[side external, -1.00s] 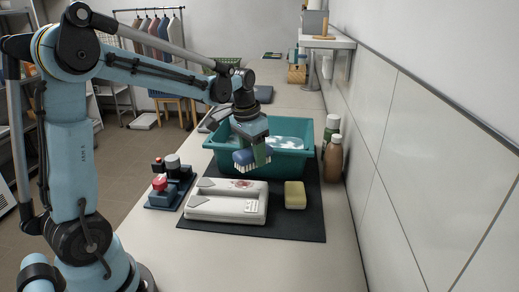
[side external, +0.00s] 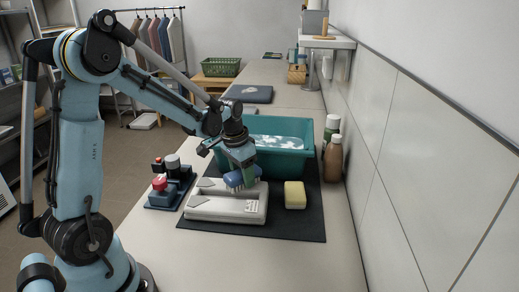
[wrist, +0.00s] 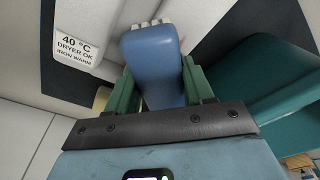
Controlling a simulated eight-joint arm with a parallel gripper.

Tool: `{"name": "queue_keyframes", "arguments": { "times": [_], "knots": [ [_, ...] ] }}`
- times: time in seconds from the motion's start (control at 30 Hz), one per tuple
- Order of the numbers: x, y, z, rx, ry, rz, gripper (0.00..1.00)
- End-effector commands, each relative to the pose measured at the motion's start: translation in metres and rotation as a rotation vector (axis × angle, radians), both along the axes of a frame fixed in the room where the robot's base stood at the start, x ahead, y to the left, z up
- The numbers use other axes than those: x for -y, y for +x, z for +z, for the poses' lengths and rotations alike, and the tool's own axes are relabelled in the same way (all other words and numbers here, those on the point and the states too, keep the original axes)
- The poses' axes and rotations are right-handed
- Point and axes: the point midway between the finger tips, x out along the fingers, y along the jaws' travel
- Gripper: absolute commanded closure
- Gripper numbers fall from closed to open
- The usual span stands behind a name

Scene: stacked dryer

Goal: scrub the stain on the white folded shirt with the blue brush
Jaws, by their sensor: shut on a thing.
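The white folded shirt (side external: 215,207) lies on a dark mat (side external: 290,226). My gripper (side external: 242,172) is shut on the blue brush (side external: 236,181) and holds it over the shirt's back edge, bristles down. In the wrist view the blue brush (wrist: 152,65) sits between green fingers, with pale bristles at its far end over the white cloth. Whether the bristles touch the shirt I cannot tell. A care label (wrist: 80,47) shows on the shirt.
A teal basin (side external: 295,160) of sudsy water stands just behind the shirt. A yellow sponge (side external: 294,195) lies right of it. A brown bottle (side external: 333,159) and a white-capped one stand by the wall.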

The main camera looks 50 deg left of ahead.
Motion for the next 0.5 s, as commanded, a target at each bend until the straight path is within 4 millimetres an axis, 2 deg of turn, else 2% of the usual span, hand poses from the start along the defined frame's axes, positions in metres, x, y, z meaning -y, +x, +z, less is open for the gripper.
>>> {"name": "queue_keyframes", "arguments": {
  "times": [0.5],
  "knots": [
    [-0.033,-0.035,0.001,-0.001,0.0,0.002,0.73]
  ]
}}
